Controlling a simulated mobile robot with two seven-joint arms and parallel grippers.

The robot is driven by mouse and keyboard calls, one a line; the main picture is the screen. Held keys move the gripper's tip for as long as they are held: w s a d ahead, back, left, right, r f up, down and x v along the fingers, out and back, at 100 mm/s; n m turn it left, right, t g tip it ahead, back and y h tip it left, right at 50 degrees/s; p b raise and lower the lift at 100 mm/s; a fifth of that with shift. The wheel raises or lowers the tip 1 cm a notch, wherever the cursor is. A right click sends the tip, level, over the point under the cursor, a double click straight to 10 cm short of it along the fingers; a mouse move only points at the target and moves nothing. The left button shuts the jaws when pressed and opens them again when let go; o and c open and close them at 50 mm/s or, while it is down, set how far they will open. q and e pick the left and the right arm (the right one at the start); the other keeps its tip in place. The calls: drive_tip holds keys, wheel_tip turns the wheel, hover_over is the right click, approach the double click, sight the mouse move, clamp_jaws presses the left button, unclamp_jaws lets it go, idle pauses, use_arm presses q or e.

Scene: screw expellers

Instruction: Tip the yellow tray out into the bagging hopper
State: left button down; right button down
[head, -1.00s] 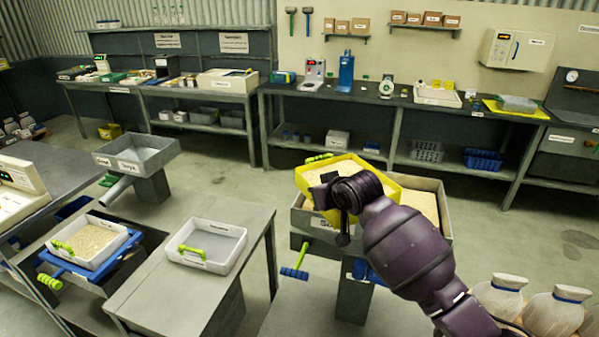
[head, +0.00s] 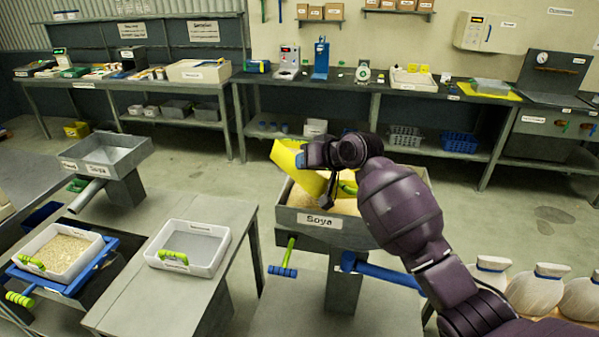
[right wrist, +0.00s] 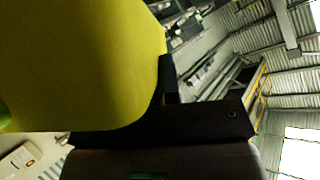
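The yellow tray (head: 288,154) is steeply tilted over the grey hopper labelled "Soya" (head: 285,216). Pale grain or meal (head: 303,198) lies in the hopper below it. My right gripper (head: 338,186) is at the tray's green handle (head: 348,187) and appears shut on it; the fingers are partly hidden by my wrist. In the right wrist view the tray's smooth yellow surface (right wrist: 80,60) fills the upper left, close to the gripper (right wrist: 165,115). The tray's inside is mostly hidden, so I cannot tell how much it holds. My left gripper is out of view.
A white tray (head: 188,247) stands on the grey table at left; another white tray with meal (head: 62,252) is beside it. A second hopper (head: 105,150) stands at back left. Tied sacks (head: 538,292) stand at lower right. A bench (head: 420,94) runs along the back.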

drive_tip(key=w+d+r+m+g+y, duration=0.1)
drive_tip(key=w+d+r+m+y, duration=0.5)
drive_tip(key=d, duration=0.5)
drive_tip(key=shift+w+d+r+m+b, duration=0.25)
drive_tip(key=shift+w+r+m+b, duration=0.25)
drive_tip(key=shift+w, duration=0.35)
idle(0.6)
drive_tip(key=shift+r, duration=0.1)
idle(0.3)
